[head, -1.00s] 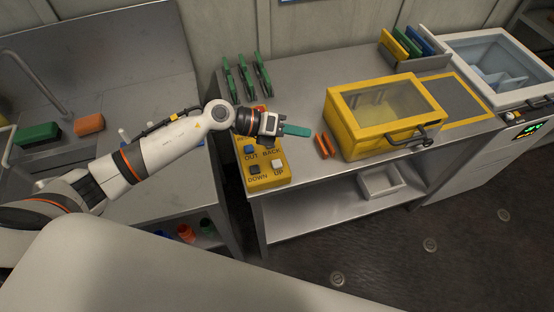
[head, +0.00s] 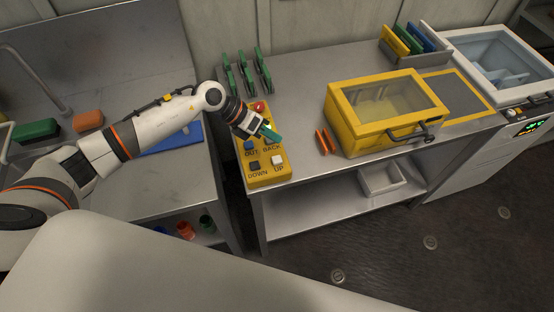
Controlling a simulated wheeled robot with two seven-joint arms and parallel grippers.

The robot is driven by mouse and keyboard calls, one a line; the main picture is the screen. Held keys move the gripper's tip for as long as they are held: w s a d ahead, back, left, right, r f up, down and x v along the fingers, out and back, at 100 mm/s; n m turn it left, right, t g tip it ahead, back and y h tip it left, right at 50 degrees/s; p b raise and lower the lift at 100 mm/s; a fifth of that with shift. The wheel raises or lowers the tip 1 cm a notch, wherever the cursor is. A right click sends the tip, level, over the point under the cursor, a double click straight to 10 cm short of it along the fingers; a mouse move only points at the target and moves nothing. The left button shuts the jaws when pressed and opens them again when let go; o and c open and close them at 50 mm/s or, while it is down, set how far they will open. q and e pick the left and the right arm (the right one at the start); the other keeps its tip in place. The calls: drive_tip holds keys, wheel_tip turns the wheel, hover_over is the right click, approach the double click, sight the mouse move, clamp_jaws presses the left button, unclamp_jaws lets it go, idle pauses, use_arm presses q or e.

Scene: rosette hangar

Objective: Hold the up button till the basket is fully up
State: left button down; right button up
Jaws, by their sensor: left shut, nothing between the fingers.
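The yellow control box (head: 262,178) stands at the left end of the steel bench. Its white UP button (head: 278,159) is at the lower right, beside the black DOWN button (head: 254,165). The blue OUT button (head: 249,146) is above DOWN. My left gripper (head: 273,135) is shut and empty, its green fingers pointing down to the right over the BACK area, above and short of UP. It partly covers the upper right of the box. UP is in clear view, with no finger seen on it. I cannot clearly identify the basket. My right gripper is out of view.
A yellow box with a clear lid (head: 343,130) stands mid-bench, with orange sticks (head: 323,141) to its left. Green clips (head: 247,76) stand behind the control box, near a red button (head: 258,106). A white tub (head: 462,45) is at far right.

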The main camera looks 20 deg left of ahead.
sight(272, 158)
use_arm(q)
wheel_tip(272, 158, down, 7)
drive_tip(key=b, duration=0.4)
drive_tip(key=shift+b, duration=0.35)
idle(1.5)
drive_tip(key=shift+f+b, duration=0.35)
drive_tip(key=shift+f, duration=0.05)
